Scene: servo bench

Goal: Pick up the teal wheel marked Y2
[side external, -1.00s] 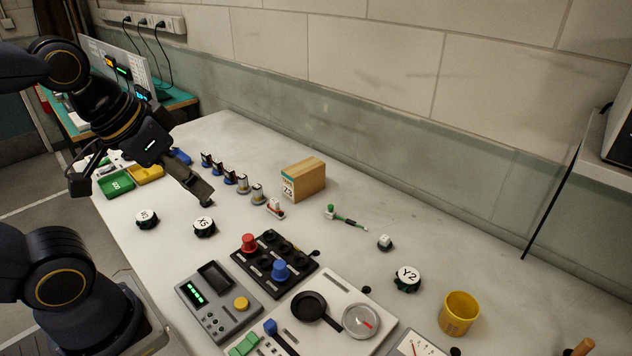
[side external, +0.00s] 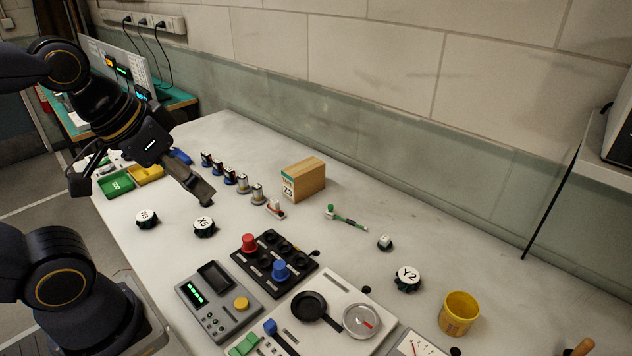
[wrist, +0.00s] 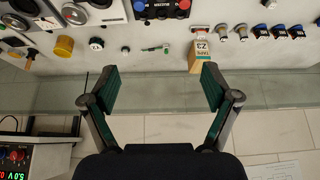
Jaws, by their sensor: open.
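The teal wheel marked Y2 (side external: 407,279) lies on the bench at the right in the side view, label up, just left of a yellow cup. It also shows in the wrist view (wrist: 97,43) as a small dark wheel with a white top. My gripper (side external: 140,190) is at the far left in the side view, above the bench's left end and far from the Y2 wheel. In the wrist view my gripper (wrist: 152,90) has its two fingers wide apart with nothing between them.
Two similar wheels, X5 (side external: 204,227) and one with an unclear label (side external: 147,219), lie at the left. A yellow cup (side external: 459,313) stands beside Y2. A wooden box (side external: 304,179), a green-handled tool (side external: 346,217) and a black knob panel (side external: 274,263) occupy the middle.

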